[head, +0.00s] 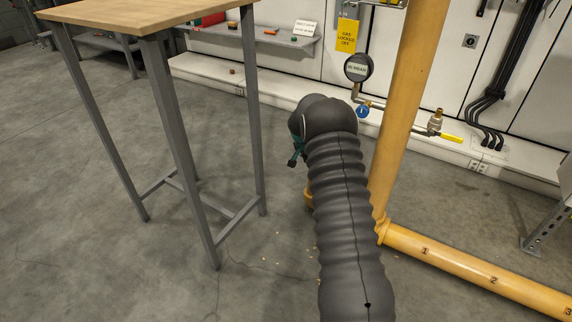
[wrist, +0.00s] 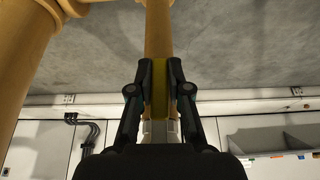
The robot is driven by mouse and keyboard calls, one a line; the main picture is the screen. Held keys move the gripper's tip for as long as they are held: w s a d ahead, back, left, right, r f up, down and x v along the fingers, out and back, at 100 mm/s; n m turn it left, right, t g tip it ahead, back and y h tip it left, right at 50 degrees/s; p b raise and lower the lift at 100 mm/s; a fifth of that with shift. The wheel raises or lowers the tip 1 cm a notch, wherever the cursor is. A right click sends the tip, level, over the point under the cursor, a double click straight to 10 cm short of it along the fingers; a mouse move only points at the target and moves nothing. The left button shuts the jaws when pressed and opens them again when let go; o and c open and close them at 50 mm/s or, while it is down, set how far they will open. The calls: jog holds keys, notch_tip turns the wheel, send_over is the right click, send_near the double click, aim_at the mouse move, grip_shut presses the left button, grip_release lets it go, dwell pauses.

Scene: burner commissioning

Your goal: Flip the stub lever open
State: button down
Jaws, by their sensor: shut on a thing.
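In the wrist view, my gripper (wrist: 160,74) is shut on a narrow yellow lever (wrist: 159,92), one finger on each side of it. The lever lies in line with an orange pipe (wrist: 158,32) behind it. A pale metal piece shows below the lever, between the fingers. In the head view, my arm hides the gripper and the lever it holds. A different yellow lever (head: 452,138) on a brass valve (head: 435,122) stands clear of my arm at the right.
A thick upright orange pipe (head: 405,100) stands just right of my arm. A numbered floor pipe (head: 480,276) runs to the right. A tall wooden-top table (head: 115,14) stands at the left. A round gauge (head: 358,68) and a yellow "gas locked off" tag (head: 347,37) are by the wall.

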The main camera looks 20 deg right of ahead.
jog(key=shift+s, duration=0.15)
jog(key=shift+d, duration=0.1)
jog(key=c, duration=1.1)
grip_release()
jog(key=v, duration=1.2)
jog(key=shift+n, duration=0.3)
